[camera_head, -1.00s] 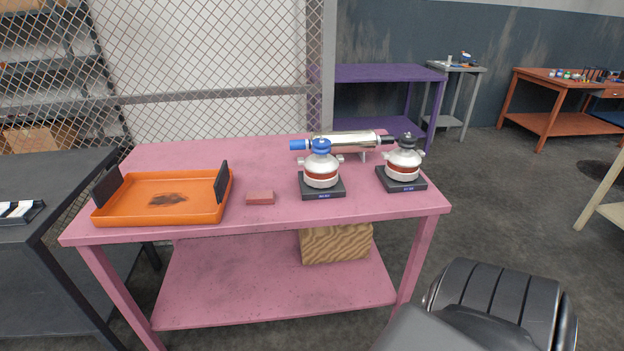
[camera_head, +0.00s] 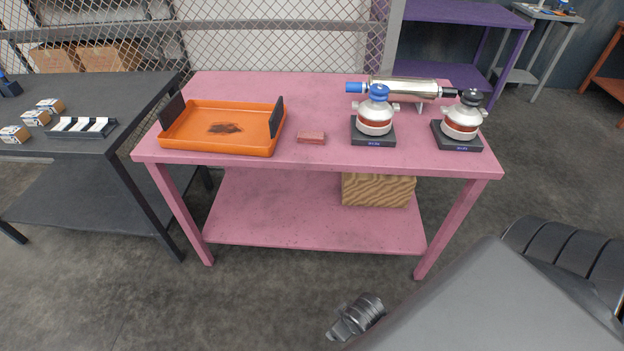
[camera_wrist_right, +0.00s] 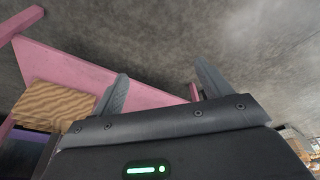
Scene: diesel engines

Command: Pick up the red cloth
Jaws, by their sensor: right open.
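The red cloth (camera_head: 311,138) looks like a small folded block, lying flat on the pink table (camera_head: 310,95) near its front edge. It sits between the orange tray and the left black-based device. My right gripper (camera_wrist_right: 160,68) is open and empty in the right wrist view, low in front of the table, well away from the cloth. The cloth does not show in that view. My left gripper is not in view.
An orange tray (camera_head: 225,145) with black handles stands left of the cloth. Two silver canisters on black bases, the nearer one (camera_head: 374,127) blue-topped, and a metal cylinder (camera_head: 402,89) stand right. A brown box (camera_head: 378,190) is on the lower shelf. A dark table (camera_head: 80,150) stands left.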

